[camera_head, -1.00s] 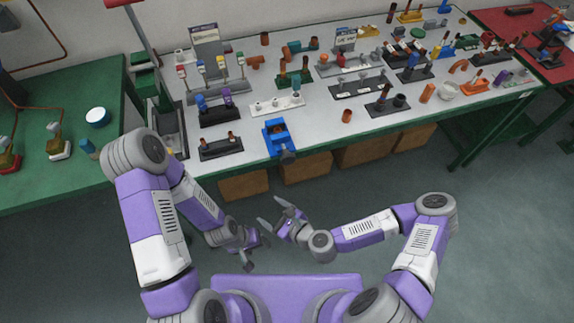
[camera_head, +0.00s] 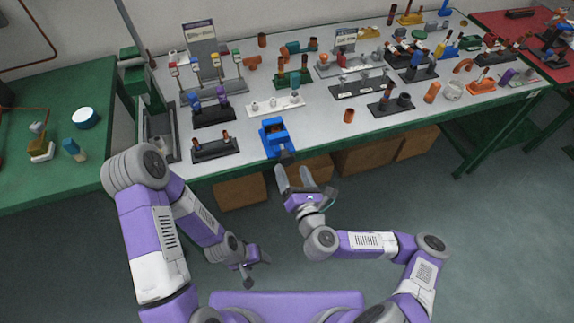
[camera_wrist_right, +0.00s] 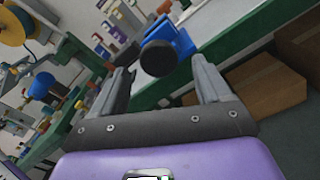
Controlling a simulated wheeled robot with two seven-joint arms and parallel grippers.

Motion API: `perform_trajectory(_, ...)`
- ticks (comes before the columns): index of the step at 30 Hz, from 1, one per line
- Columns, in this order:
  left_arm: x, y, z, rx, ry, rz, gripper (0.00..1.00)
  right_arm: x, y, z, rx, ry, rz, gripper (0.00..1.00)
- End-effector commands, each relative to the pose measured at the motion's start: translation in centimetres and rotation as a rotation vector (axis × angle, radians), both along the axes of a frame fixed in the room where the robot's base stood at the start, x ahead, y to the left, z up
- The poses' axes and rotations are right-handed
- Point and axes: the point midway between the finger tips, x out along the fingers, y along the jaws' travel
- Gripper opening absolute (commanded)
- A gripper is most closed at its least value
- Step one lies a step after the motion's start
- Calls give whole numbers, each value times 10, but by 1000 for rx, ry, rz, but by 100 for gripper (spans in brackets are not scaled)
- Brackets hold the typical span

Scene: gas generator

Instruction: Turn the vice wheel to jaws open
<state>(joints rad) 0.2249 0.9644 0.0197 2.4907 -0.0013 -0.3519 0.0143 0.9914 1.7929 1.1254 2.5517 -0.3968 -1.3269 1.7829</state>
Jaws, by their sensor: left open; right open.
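The blue vice (camera_head: 276,134) sits at the front edge of the grey bench top. Its dark round wheel (camera_head: 284,156) faces out over the edge toward me. My right gripper (camera_head: 293,172) is open and empty, just in front of and below the wheel, and seems apart from it. In the right wrist view the black wheel (camera_wrist_right: 158,58) shows beyond and between the two open fingers (camera_wrist_right: 160,85), with the blue vice body (camera_wrist_right: 176,38) behind it. My left gripper (camera_head: 258,270) is open and empty, low in front of the bench. How far the vice jaws stand apart is hard to tell.
A black stand with copper fittings (camera_head: 215,150) is left of the vice, and a white stand (camera_head: 276,105) is behind it. A copper piece (camera_head: 348,116) stands to the right. Cardboard boxes (camera_head: 305,170) are under the bench. The floor in front is clear.

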Motion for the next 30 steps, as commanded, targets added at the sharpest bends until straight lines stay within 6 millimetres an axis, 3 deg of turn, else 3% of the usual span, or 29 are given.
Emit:
perform_trajectory(1, 0, 0, -12, 0, 0, 0, 64, 1, 2, -4, 0, -4, 5, 77)
perform_trajectory(6, 0, 0, -27, 0, 0, 0, 64, 25, 10, -3, -1, -3, 3, 77)
perform_trajectory(12, 0, 0, -28, 0, 0, 0, 64, 45, 16, 0, -2, -1, 3, 77)
perform_trajectory(23, 0, 0, -28, 0, 0, 0, 64, 49, 17, 1, 0, 0, 4, 77)
perform_trajectory(30, 0, 0, -28, 0, 0, 0, 64, 49, 17, 1, 0, 0, 4, 41)
